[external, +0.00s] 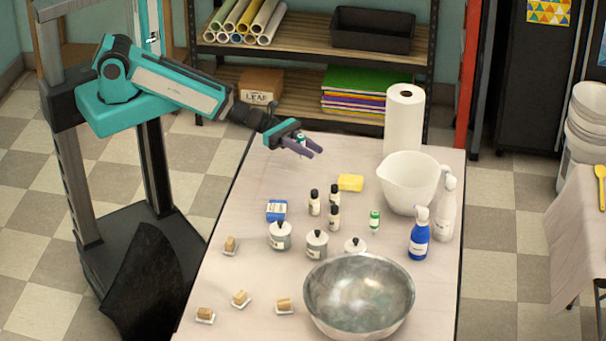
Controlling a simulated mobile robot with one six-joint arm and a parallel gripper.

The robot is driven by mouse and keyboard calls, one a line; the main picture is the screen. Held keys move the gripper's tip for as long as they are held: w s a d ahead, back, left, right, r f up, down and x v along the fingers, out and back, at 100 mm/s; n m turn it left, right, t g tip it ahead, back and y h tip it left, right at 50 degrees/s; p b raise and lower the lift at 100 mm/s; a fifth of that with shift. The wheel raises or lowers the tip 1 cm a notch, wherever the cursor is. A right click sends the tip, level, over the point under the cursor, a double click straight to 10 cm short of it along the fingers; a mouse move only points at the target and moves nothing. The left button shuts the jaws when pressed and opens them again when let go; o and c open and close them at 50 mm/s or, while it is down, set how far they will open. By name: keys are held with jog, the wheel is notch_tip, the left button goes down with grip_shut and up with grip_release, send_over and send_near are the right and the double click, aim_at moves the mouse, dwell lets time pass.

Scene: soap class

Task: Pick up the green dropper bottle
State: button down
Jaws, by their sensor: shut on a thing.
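My gripper (312,149) is over the far left part of the table, raised above its surface. Its dark fingers are shut on a small item with a bit of white and green showing (301,139). The fingers hide most of this item, and I cannot tell for sure that it is the green dropper bottle. A small bottle with a green cap and green label (375,221) stands upright on the table, right of three dark-capped bottles (333,217). It is apart from my gripper, and I cannot tell whether it has a dropper.
A yellow sponge (350,183), white mixing bowl (408,182) and paper towel roll (404,119) stand nearby. A blue spray bottle (419,236), lidded jars (317,244), a blue box (277,210) and a metal bowl (359,294) are nearer. The table's far left is clear.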

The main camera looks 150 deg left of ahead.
jog(key=s+d+f+p, duration=0.2)
jog(key=d+p, duration=0.3)
jog(key=d, duration=0.1)
jog(key=shift+p, duration=0.4)
jog(key=shift+d+f, duration=0.1)
jog(key=shift+f, duration=0.05)
jog(key=shift+w, duration=0.2)
jog(key=w+a+b, duration=0.1)
jog(key=w+b, duration=0.1)
jog(key=b, duration=0.2)
jog(key=w+a+b, duration=0.2)
jog(key=b, duration=0.2)
jog(key=w+a+f+b, duration=0.1)
jog(key=w+a+b, duration=0.1)
jog(key=b, duration=0.3)
jog(key=shift+w+a+f, duration=0.1)
jog(key=shift+w+a, duration=0.1)
jog(key=shift+w, duration=0.15)
jog(key=w+a+b, duration=0.1)
jog(key=b, duration=0.2)
jog(key=shift+w+a, duration=0.1)
jog(key=shift+w, duration=0.2)
jog(key=b, duration=0.3)
jog(key=w+a+b, duration=0.1)
jog(key=b, duration=0.2)
jog(key=shift+w+a+f, duration=0.15)
jog(key=shift+w+f, duration=0.05)
jog(key=shift+w, duration=0.1)
